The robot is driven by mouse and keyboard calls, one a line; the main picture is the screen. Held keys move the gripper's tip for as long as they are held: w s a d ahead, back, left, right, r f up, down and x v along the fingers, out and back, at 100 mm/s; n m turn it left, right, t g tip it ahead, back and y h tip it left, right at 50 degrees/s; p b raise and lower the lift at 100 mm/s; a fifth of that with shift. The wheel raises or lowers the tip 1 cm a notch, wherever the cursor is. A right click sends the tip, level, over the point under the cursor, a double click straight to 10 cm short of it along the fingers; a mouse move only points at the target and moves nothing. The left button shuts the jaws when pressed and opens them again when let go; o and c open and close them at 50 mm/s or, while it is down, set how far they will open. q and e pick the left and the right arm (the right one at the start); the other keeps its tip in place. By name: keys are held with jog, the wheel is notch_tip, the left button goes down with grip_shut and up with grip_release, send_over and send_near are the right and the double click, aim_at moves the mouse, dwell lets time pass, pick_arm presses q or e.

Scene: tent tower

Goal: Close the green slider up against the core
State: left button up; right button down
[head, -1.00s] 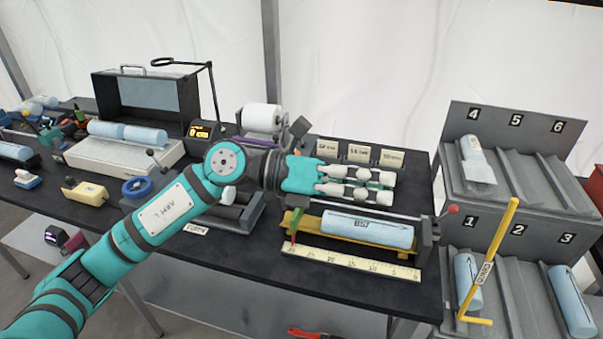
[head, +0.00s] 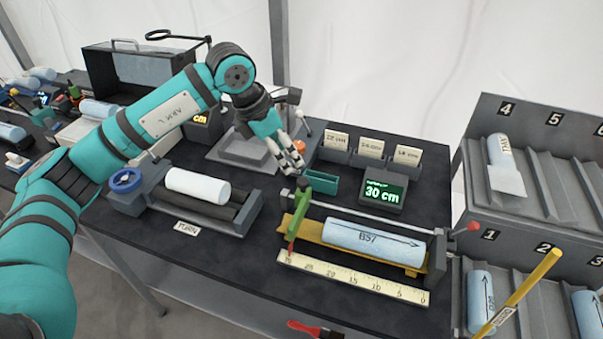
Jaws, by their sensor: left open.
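The green slider (head: 305,208) stands on the measuring bench near the left end of the core, with its red pointer (head: 291,243) hanging over the high-number end of the ruler. The core (head: 375,238) is a pale blue cylinder marked B57 with an arrow, lying in a yellow cradle (head: 310,238). A narrow gap seems to show between slider and core; I cannot tell if they touch. My left gripper (head: 290,160) is open and empty, above and behind the slider, with its fingers pointing down. My right gripper is not in view.
A display (head: 383,192) reads 30 cm behind the core. The ruler (head: 350,277) lies in front. A roller stand (head: 205,205) with a white cylinder is at left, a small green tray (head: 322,181) near my fingers, and a numbered rack (head: 535,170) at right.

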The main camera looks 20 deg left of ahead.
aim_at(303, 180)
pick_arm(q)
jog(key=p+x, duration=0.1)
jog(key=x, duration=0.6)
jog(key=shift+w+d+f+p, duration=0.1)
jog(key=shift+p, duration=0.25)
jog(key=shift+x, duration=1.1)
jog(key=shift+w+d+f+p, duration=0.1)
jog(key=shift+w+f+p, duration=0.15)
jog(key=shift+f, duration=0.2)
jog(key=shift+s, duration=0.1)
grip_shut()
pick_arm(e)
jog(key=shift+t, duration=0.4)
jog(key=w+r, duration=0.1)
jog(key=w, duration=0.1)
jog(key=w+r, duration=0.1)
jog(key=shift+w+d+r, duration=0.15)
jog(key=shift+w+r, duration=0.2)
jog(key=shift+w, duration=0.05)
